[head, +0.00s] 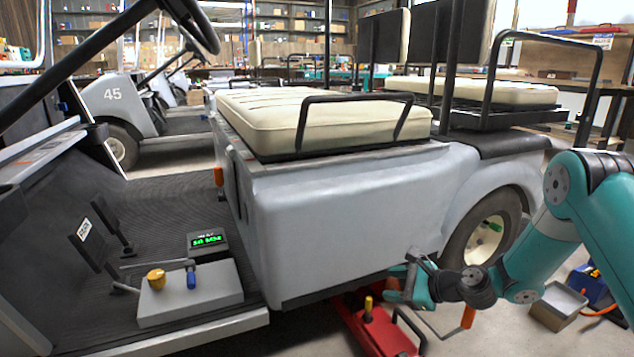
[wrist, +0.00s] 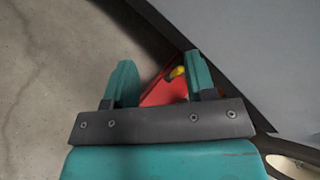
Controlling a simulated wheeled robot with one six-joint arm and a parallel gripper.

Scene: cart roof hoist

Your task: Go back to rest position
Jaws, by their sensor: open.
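My gripper (head: 398,282) is in the lower right of the head view, beside the lower edge of the grey cart (head: 340,210). In the wrist view my gripper (wrist: 160,82) shows two teal fingers spread apart with nothing held between them. A red jack (head: 378,328) with a yellow knob stands on the floor partly under the cart, just below my gripper. The red jack also shows in the wrist view (wrist: 165,92), beyond the fingers and partly hidden by the right one.
The cart's rear wheel (head: 489,228) is behind my arm. A grey open box (head: 558,305) and a blue item (head: 594,287) are on the floor at right. A grey box (head: 190,295) with yellow and blue knobs sits on the cart floor. Bare concrete (wrist: 45,70) lies left of my gripper.

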